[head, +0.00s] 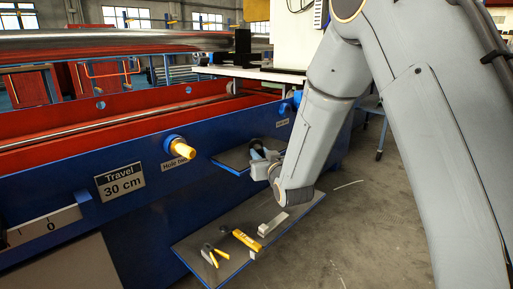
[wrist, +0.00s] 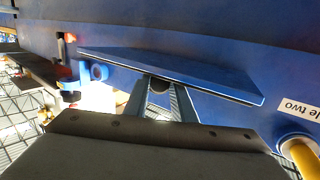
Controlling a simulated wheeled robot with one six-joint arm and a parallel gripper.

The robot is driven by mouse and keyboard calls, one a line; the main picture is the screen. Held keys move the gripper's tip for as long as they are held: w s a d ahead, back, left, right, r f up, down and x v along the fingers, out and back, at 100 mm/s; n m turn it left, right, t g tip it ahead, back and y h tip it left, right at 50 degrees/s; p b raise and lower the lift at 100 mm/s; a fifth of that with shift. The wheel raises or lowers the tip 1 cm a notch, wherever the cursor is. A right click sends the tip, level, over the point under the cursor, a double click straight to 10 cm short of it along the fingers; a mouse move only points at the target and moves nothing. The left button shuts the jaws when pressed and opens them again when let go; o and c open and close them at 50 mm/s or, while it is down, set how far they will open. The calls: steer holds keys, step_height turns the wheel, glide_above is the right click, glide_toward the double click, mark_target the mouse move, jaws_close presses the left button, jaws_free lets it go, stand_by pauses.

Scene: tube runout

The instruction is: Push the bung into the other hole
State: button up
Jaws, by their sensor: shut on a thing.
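My gripper (head: 259,154) is at the small shelf (head: 232,160) on the blue machine side. In the wrist view my gripper (wrist: 159,92) is shut on a small dark round piece, apparently the bung (wrist: 158,84), close to the shelf's edge. The fingers hide part of it. Hole two, by its label (head: 174,163), has a blue collar with a yellow rod (head: 186,150) sticking out; the rod also shows in the wrist view (wrist: 303,157). Another blue collar (head: 297,97) is further right along the side, with a label too small to read; in the wrist view this collar (wrist: 97,72) looks open.
A lower dark shelf (head: 205,275) holds pliers (head: 212,255), a yellow tool (head: 246,240), a metal block (head: 272,224) and a small dark round piece (head: 223,229). A "Travel 30 cm" sign (head: 122,183) is on the machine. The floor at right is mostly clear.

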steer(key=shift+r+p, duration=2.2)
steer(key=shift+r, duration=0.8)
